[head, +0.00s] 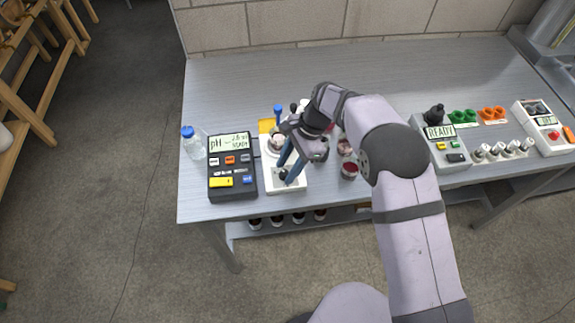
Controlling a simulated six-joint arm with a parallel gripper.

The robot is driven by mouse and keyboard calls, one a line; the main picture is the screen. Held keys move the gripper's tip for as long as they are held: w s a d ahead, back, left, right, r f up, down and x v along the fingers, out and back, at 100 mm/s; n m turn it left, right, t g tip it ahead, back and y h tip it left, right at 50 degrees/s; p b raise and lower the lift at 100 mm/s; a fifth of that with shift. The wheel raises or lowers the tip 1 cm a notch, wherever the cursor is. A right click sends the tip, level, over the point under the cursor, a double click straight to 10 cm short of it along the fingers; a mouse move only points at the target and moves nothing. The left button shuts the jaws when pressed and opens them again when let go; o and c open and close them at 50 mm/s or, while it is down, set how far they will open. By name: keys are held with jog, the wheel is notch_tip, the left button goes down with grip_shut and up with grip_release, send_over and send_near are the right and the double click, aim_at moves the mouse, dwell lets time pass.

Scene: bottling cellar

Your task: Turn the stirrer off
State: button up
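The stirrer (271,186) is a white box near the left front of the bench, just right of the pH meter. A cup (277,142) stands at its back. A small dark knob (283,175) shows on its front part. My gripper (286,175) points down over the stirrer, with its two blue-grey fingers apart and their tips at the knob. I cannot tell whether the fingers touch the knob. My gripper and wrist hide part of the stirrer's top and right side.
The dark pH meter (232,190) and a blue-capped bottle (194,144) stand left. Cups with dark red contents (349,170) stand close right of my gripper. The bench's back left is clear.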

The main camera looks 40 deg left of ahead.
grip_shut()
jog(key=shift+w+a+f+n+h+b, duration=0.1)
jog(key=shift+n+h+b, duration=0.15)
jog(key=shift+n, duration=0.35)
jog(key=shift+a+n+h+b, duration=0.15)
jog(key=shift+n+b, duration=0.1)
jog(key=shift+n, duration=0.35)
jog(key=shift+n+g+h, duration=0.3)
jog(key=shift+n+h, duration=0.1)
jog(key=shift+n, duration=0.7)
jog(key=shift+r, duration=0.2)
grip_release()
jog(key=shift+b, duration=0.3)
jog(key=b+v, duration=0.1)
jog(key=v, duration=0.6)
jog(key=shift+b, duration=0.3)
jog(key=shift+w+r, duration=0.1)
